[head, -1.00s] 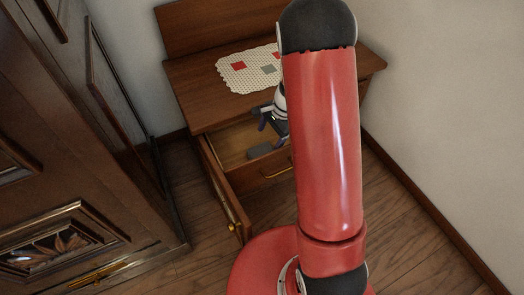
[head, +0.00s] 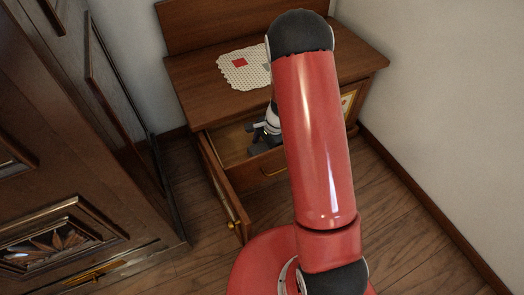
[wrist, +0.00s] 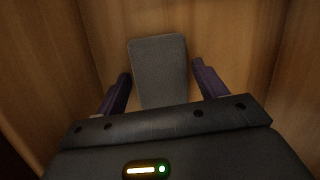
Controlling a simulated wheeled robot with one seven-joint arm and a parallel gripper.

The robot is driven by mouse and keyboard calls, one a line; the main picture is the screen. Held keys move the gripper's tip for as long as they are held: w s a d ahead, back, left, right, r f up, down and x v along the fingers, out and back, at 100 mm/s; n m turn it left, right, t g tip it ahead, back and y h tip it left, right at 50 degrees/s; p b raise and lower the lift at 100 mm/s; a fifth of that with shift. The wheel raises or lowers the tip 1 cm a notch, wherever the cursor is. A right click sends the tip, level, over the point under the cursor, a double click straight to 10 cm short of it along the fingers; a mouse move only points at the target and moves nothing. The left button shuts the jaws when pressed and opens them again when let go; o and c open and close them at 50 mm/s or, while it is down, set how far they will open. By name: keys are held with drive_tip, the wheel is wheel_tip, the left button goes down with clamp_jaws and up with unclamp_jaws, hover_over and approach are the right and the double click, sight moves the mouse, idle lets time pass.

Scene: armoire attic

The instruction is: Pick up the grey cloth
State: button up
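A grey rounded slab (wrist: 159,68) lies in the open drawer, between my gripper's two dark fingers in the wrist view. I cannot tell whether it is cloth or something firmer. My gripper (wrist: 161,72) is open, with a finger on each side of the slab and gaps showing at its upper part. The head view shows my gripper (head: 258,147) down in the drawer, largely covering the slab. A small grey square (head: 267,66) also shows on the white mat on the cabinet top, partly hidden by my arm.
The open drawer (head: 225,176) has wooden walls close around my gripper. A white openwork mat (head: 232,80) with a red square (head: 240,62) lies on the cabinet top (head: 200,100) above. A low cabinet door (head: 222,190) stands open at left. A dark armoire (head: 70,160) stands further left.

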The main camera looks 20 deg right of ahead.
sight(264, 148)
drive_tip(key=c, duration=0.7)
drive_tip(key=shift+o, duration=0.2)
drive_tip(key=shift+r, duration=0.1)
wheel_tip(264, 148, up, 20)
drive_tip(key=p, duration=0.3)
drive_tip(key=o, duration=0.4)
drive_tip(key=shift+s, duration=0.1)
drive_tip(key=c, duration=0.3)
